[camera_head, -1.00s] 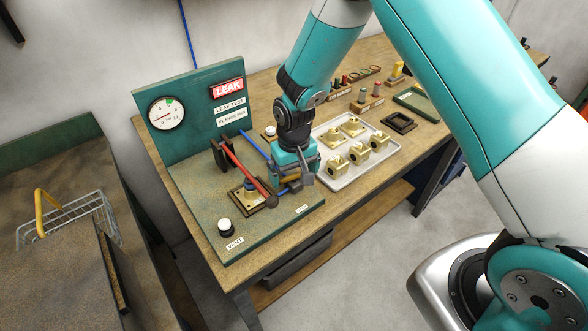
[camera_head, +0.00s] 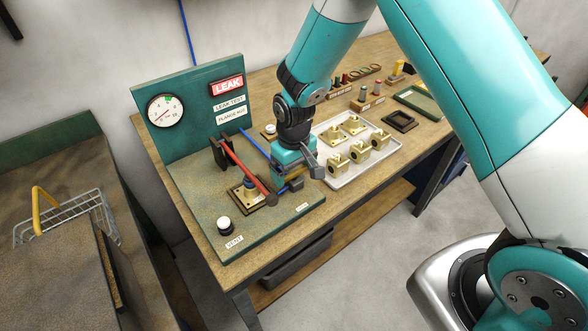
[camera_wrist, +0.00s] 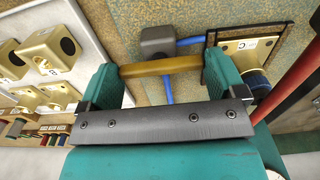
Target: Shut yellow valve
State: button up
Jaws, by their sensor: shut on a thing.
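The yellow valve's lever (camera_wrist: 158,67) lies between my gripper's two teal fingers in the wrist view, reaching from one to the other. A grey block (camera_wrist: 157,40) with blue hose on both sides sits just beyond the lever. My gripper (camera_head: 291,182) is low over the right part of the green test board (camera_head: 218,198), shut on the lever. In the head view the gripper hides the lever; the dark block (camera_head: 295,186) shows beside it.
A red clamp bar (camera_head: 246,168) crosses a brass flange (camera_head: 249,191) just left of my gripper. A white tray (camera_head: 345,180) of brass parts stands close on the right. A red LEAK sign (camera_head: 228,87) and a gauge (camera_head: 165,111) stand behind.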

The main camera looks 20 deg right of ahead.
aim_at(294, 172)
jog(key=o, duration=0.6)
jog(key=shift+o, duration=0.2)
notch_tip(294, 172, up, 18)
jog(key=b, duration=0.3)
jog(key=shift+f, duration=0.25)
jog(key=s+a+r+n+y, duration=0.1)
jog(key=s+r+y, duration=0.1)
jog(key=s, duration=1)
jog(key=s+a+r+n+y, duration=0.1)
jog(key=s+r+n+y, duration=0.1)
jog(key=s, duration=1.1)
jog(key=shift+a+r, duration=0.3)
jog(key=shift+r, duration=0.6)
